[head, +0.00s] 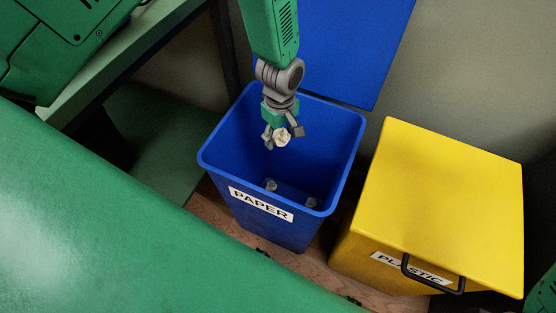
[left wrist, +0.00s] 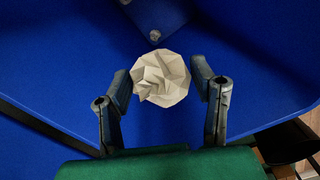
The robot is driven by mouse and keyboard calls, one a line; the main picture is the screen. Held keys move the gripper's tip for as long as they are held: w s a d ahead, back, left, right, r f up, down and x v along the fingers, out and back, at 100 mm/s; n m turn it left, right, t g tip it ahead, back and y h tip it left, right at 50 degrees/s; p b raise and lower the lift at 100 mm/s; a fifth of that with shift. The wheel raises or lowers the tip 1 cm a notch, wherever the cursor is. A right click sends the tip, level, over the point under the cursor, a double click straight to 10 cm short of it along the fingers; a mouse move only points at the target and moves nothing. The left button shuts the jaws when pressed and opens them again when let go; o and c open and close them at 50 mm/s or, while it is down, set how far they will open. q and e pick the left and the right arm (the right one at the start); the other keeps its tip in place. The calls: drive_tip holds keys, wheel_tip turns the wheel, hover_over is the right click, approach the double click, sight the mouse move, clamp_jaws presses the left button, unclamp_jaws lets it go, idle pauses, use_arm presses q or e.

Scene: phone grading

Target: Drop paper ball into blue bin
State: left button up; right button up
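The crumpled off-white paper ball (head: 282,137) is between the fingertips of my left gripper (head: 282,133), over the open mouth of the blue bin (head: 262,229) labelled PAPER. In the left wrist view the ball (left wrist: 160,78) sits between the two fingers (left wrist: 161,82), which appear to press on its sides. The blue bin's inside (left wrist: 60,60) fills most of that view behind the ball. My right gripper is in neither view.
The blue lid (head: 335,45) is raised at the back of the bin. A shut yellow bin (head: 445,205) labelled PLASTIC, with a black handle, stands to the right. Small grey pieces (head: 271,185) show low inside the blue bin. Wooden floor (head: 305,272) shows in front.

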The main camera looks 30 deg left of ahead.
use_arm(q)
drive_tip(key=shift+o, duration=0.8)
drive_tip(key=shift+a, duration=0.25)
wheel_tip(320, 180, up, 12)
drive_tip(key=shift+f, duration=0.1)
